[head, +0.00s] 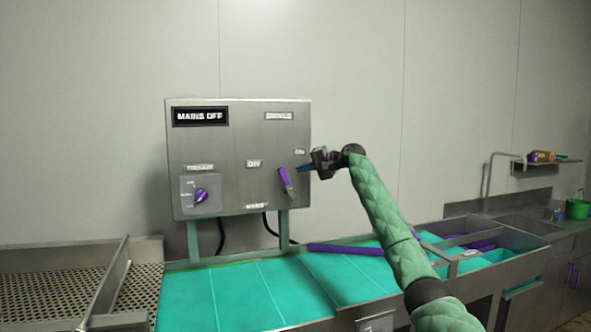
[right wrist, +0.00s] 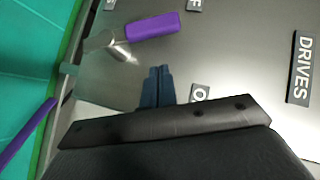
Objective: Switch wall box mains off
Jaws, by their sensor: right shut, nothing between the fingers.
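The grey wall box (head: 240,150) stands behind the conveyor, and its display (head: 200,116) reads "MAINS OFF". The mains lever has a purple handle (head: 283,174) on a metal shank and tilts up and to the left, toward the OFF label (head: 254,163). In the right wrist view the purple handle (right wrist: 152,25) lies beyond the fingertips. My right gripper (head: 302,167) is at the box's right edge, to the right of the lever. Its blue fingers (right wrist: 158,70) are shut and empty, with a gap to the handle. My left gripper is not in view.
A purple rotary knob (head: 201,195) is at the box's lower left. A DRIVES label (head: 279,116) is at upper right; it also shows in the right wrist view (right wrist: 303,68). A teal conveyor (head: 240,290) runs below the box. A perforated tray (head: 60,290) is at left.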

